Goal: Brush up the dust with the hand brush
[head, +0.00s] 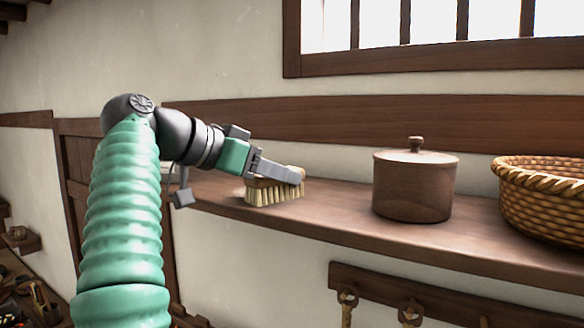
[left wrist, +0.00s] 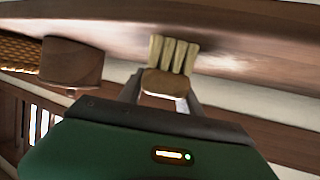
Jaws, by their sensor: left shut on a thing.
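The hand brush (head: 272,193) has a wooden back and pale bristles. My left gripper (head: 292,177) is shut on its back, with the bristles pointing down at the shelf (head: 330,216). The bristle tips are at or very near the shelf top; I cannot tell whether they touch. In the left wrist view the brush (left wrist: 173,55) sits between the two fingers, bristles towards the shelf. A pale, blurred patch that looks like dust (left wrist: 232,62) lies on the shelf beside the bristles. My right gripper is not in view.
A lidded wooden pot (head: 414,187) stands on the shelf right of the brush, with a wicker basket (head: 545,200) further right. The shelf between brush and pot is clear. A peg rail (head: 450,297) hangs below. A barred window (head: 440,40) is above.

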